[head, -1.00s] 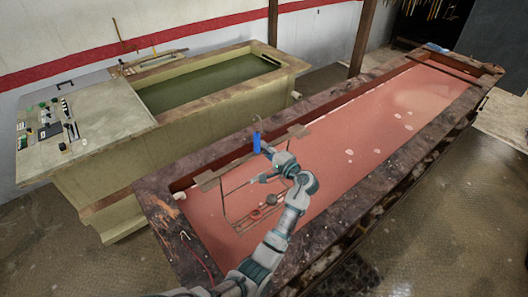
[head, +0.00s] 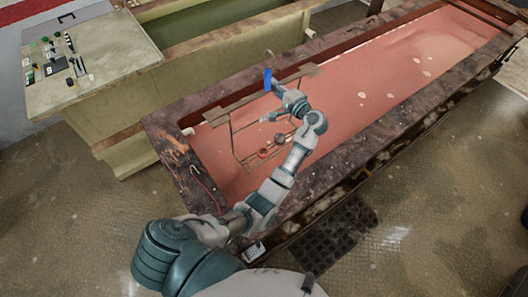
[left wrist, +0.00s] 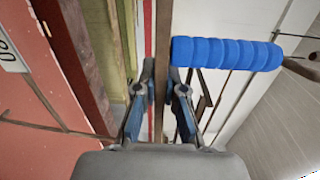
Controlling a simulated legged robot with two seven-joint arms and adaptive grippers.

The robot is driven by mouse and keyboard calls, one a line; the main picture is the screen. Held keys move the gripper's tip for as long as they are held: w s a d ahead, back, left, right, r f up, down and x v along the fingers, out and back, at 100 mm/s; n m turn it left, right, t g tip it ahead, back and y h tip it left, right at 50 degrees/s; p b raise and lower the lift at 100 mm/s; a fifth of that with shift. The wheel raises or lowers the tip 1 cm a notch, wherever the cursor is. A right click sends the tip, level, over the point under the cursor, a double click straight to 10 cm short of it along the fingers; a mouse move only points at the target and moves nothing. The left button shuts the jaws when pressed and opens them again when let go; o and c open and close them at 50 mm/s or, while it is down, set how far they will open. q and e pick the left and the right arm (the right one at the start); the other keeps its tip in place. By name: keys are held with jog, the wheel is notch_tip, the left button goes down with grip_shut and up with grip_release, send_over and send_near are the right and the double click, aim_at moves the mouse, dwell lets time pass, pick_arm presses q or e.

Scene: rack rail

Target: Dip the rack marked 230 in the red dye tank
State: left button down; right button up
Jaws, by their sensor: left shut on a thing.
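The rack is a wire frame hanging from a flat brown bar (head: 232,104) with a blue grip (head: 267,79). My left gripper (head: 279,91) is shut on the bar near the blue grip. In the left wrist view my fingers (left wrist: 163,92) close on the bar, with the blue grip (left wrist: 228,54) beside them. The frame hangs over the near left end of the red dye tank (head: 335,194). I cannot tell whether its lower part touches the dye. A white tag (left wrist: 10,50) shows partly, its number not fully readable. My right gripper is out of view.
A tank of dark green liquid (head: 203,20) stands behind, with a pale worktop (head: 110,75) holding small items at its left. A dark floor grate (head: 332,232) lies in front of the red tank. The red dye surface right of the rack is open.

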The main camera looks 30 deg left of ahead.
pick_arm(q)
notch_tip(320, 180, down, 16)
jog(key=b, duration=1)
jog(key=shift+s+d+f, duration=0.1)
dwell(6.2)
